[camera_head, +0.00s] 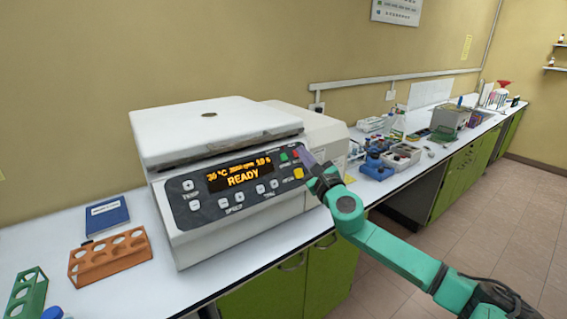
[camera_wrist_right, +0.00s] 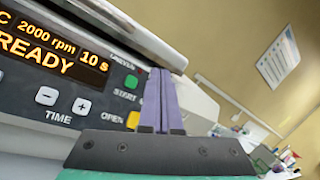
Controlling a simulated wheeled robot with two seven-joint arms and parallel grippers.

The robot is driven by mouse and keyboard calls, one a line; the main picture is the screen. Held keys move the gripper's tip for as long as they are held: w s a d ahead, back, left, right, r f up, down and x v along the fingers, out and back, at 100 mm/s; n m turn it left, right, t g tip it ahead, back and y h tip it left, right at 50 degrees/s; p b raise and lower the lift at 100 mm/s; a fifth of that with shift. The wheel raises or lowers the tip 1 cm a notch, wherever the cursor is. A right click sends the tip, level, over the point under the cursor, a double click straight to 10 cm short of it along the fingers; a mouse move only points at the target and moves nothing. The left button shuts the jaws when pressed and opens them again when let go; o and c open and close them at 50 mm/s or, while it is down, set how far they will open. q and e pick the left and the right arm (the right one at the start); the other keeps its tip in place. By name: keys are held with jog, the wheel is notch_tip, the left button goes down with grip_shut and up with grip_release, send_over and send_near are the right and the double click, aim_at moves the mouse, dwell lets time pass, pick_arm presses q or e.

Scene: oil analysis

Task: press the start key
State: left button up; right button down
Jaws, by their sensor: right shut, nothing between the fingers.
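The centrifuge (camera_head: 190,225) stands on the white bench with its lid (camera_head: 215,128) closed. Its display (camera_head: 240,175) reads READY, and the wrist view shows 2000 rpm and 10 s. The green START key (camera_wrist_right: 131,82) is on the right part of the panel; it also shows in the head view (camera_head: 284,157). My left gripper is out of view.
An orange rack (camera_head: 108,255), a green rack (camera_head: 27,290) and a blue box (camera_head: 107,216) are left of the centrifuge. Blue and grey holders (camera_head: 376,168) stand on the bench to the right. The floor at right is clear.

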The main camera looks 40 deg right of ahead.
aim_at(283, 157)
jog(key=shift+w+d+f+b, duration=0.1)
jog(key=shift+w+f+b, duration=0.45)
jog(key=shift+w, duration=0.35)
jog(key=shift+w+f+b, duration=0.5)
jog(key=shift+w+f, duration=0.1)
jog(key=shift+w, duration=0.25)
jog(key=shift+w+d+f+b, duration=0.1)
jog(key=shift+w+f+b, duration=0.45)
jog(key=shift+w, duration=0.35)
jog(key=shift+w+f, duration=0.25)
jog(key=shift+w, duration=0.1)
jog(key=shift+w+f+b, duration=0.2)
jog(key=shift+w+b, duration=0.1)
dwell(0.4)
jog(key=shift+s+r, duration=0.1)
jog(key=shift+s+r+p, duration=0.35)
jog(key=shift+s+p, duration=0.05)
jog(key=shift+s, duration=0.2)
